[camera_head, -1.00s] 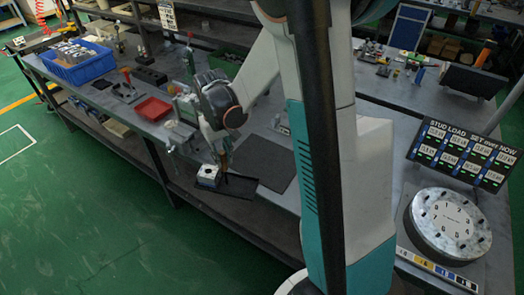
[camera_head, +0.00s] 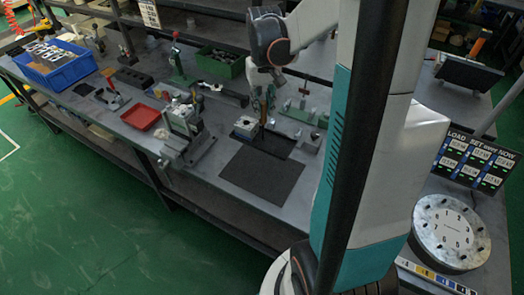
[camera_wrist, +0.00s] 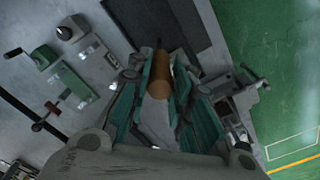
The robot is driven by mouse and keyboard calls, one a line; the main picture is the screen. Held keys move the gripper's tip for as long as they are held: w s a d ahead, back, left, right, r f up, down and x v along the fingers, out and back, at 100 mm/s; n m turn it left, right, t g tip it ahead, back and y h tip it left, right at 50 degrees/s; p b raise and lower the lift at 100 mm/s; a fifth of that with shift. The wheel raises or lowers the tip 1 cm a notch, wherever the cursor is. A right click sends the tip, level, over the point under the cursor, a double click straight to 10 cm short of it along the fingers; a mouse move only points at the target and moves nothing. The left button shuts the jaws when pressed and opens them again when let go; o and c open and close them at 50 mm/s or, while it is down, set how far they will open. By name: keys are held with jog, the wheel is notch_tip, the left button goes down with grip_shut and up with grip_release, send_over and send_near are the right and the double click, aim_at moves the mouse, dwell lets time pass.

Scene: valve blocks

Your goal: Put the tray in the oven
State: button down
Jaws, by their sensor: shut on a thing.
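In the head view a black tray (camera_head: 274,142) with a white block (camera_head: 246,125) at its left end is at the bench top, behind a dark flat mat (camera_head: 262,174). A brown upright handle (camera_head: 263,113) rises by the tray. My gripper (camera_head: 264,103) comes down from above at the handle. In the wrist view my gripper (camera_wrist: 160,88) is shut on the brown handle (camera_wrist: 159,72), between its green-sided fingers. I cannot tell whether the tray touches the bench. I cannot make out an oven for certain.
A grey vise-like fixture (camera_head: 183,122) stands left of the tray, with a red tray (camera_head: 141,117) and a blue crate (camera_head: 60,66) farther left. A green bin (camera_head: 219,63) is behind. A round dial block (camera_head: 450,233) stands at right. The mat is bare.

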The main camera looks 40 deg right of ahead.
aim_at(263, 140)
notch_tip(263, 140, down, 17)
jog(key=b, duration=0.3)
jog(key=shift+b, duration=0.4)
jog(key=shift+f, duration=0.1)
jog(key=c, duration=1.4)
grip_release()
jog(key=shift+c, duration=0.2)
